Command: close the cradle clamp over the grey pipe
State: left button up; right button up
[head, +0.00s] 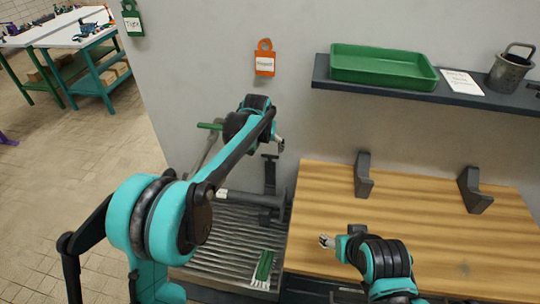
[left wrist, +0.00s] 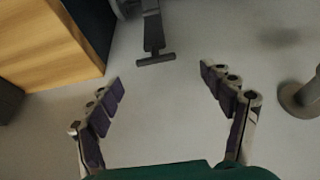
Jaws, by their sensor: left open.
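My left gripper (head: 279,144) is near the wall, above the ribbed tray. In the left wrist view its fingers (left wrist: 160,76) are spread wide, with nothing between them. A dark upright bar with a T-shaped end (head: 270,170), seemingly the cradle clamp's arm, stands just below the gripper. It also shows in the left wrist view (left wrist: 154,40), beyond the fingertips and apart from them. A grey slanted pipe (head: 207,150) shows behind my left arm, partly hidden. I cannot tell how it sits in the cradle. My right gripper (head: 327,241) is low over the wooden bench; its fingers are too small to judge.
The ribbed tray (head: 225,245) holds a green-handled brush (head: 264,266). The wooden bench (head: 420,225) is mostly clear, with two dark brackets (head: 363,175) (head: 476,190) at its back. A shelf (head: 420,91) carries a green tray (head: 384,66) and a metal pot (head: 508,70).

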aim_at(270, 156)
pick_arm(q)
jog(key=b+x, duration=0.1)
jog(key=x, duration=0.2)
jog(key=b+x, duration=0.1)
jog(key=x, duration=0.2)
jog(key=d+b+x, duration=0.1)
jog(key=x, duration=0.2)
jog(key=shift+w+f, duration=0.1)
jog(key=shift+w, duration=0.2)
pick_arm(e)
notch_tip(270, 156, down, 3)
jog(key=shift+f, duration=0.1)
